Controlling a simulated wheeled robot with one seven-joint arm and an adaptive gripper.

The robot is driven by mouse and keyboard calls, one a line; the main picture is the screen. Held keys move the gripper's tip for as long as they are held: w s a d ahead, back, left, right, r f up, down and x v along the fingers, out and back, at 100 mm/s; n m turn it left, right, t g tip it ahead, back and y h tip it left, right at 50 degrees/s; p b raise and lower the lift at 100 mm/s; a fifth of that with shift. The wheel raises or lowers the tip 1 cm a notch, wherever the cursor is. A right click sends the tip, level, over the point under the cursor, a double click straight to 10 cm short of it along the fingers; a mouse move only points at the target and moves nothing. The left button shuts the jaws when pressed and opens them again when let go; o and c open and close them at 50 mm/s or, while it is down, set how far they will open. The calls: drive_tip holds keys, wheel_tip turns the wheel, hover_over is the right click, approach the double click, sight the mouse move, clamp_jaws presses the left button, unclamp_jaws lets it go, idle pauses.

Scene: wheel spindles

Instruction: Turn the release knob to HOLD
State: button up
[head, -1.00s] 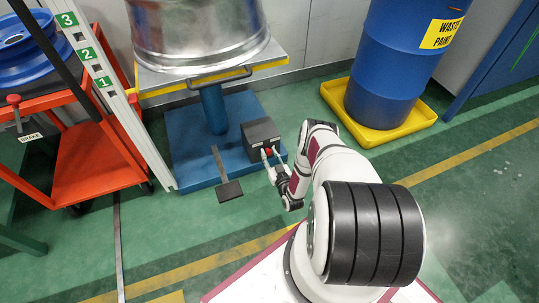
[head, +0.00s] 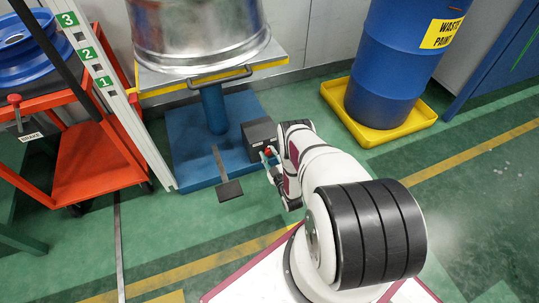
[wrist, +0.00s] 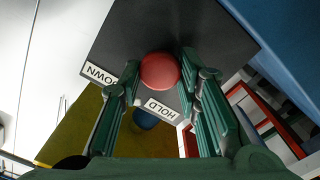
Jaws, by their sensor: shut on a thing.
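The release knob is a round red knob (head: 267,152) on the front of a dark box (head: 259,131) at the foot of the blue lift. In the wrist view the red knob (wrist: 160,70) sits between the two green fingers of my gripper (wrist: 162,84), which is shut on it. The labels DOWN (wrist: 102,74) and HOLD (wrist: 158,108) show on the dark face beside the knob, partly covered by the fingers. In the head view my gripper (head: 268,158) reaches the box from the front right. I cannot tell the knob's exact setting.
A foot pedal (head: 229,189) juts out left of the box. A red cart (head: 85,160) stands left. A waste drum (head: 392,60) in a yellow tray (head: 420,118) stands right.

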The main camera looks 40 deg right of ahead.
drive_tip(key=n, duration=0.4)
drive_tip(key=shift+n, duration=0.3)
drive_tip(key=shift+a+f+n, duration=0.1)
drive_tip(key=shift+n, duration=2.2)
drive_tip(key=o, duration=1.1)
wheel_tip(320, 180, up, 10)
drive_tip(key=shift+s+r, duration=0.1)
